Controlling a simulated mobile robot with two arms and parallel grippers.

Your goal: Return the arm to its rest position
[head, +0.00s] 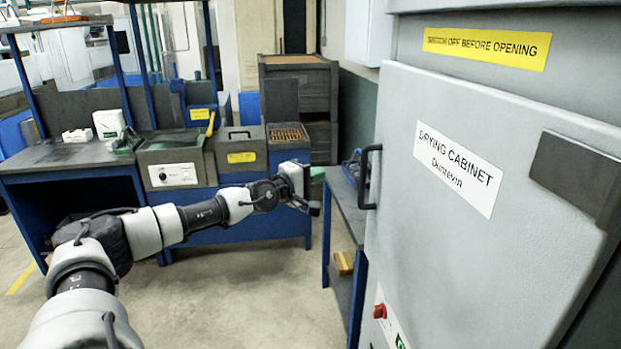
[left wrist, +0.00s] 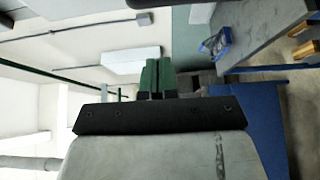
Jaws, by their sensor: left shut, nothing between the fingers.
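My left arm reaches from the lower left into the middle of the head view. My left gripper (head: 306,206) is at its end, in front of the workbench and to the left of the drying cabinet's handle. My right gripper shows in neither view.
A grey drying cabinet (head: 465,262) with a black handle (head: 366,178) stands shut at the right. A narrow side table (head: 346,208) stands beside it. A blue workbench (head: 75,158) with machines spans the back left. The floor (head: 250,290) in front is clear.

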